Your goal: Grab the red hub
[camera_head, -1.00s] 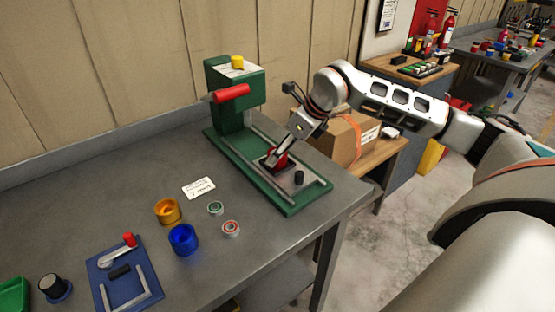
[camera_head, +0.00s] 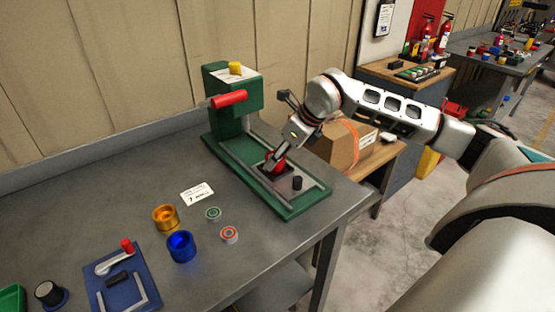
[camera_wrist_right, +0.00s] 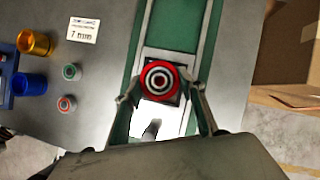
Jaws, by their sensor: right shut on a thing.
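The red hub (camera_wrist_right: 160,79) shows in the right wrist view as a red ring with dark and white circles inside. It sits on the plate of the green press (camera_head: 235,128), between the fingers of my right gripper (camera_wrist_right: 160,92). In the head view the red hub (camera_head: 274,166) is partly hidden behind the fingers of my right gripper (camera_head: 273,162). My right gripper is shut on the hub from above. My left gripper is in neither view.
A gold cup (camera_head: 165,217), a blue cup (camera_head: 181,246), a green-centred bearing (camera_head: 213,214) and a red-ringed bearing (camera_head: 229,235) stand left of the press. A blue fixture (camera_head: 122,283) lies at the front left. A cardboard box (camera_head: 340,146) stands behind the arm.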

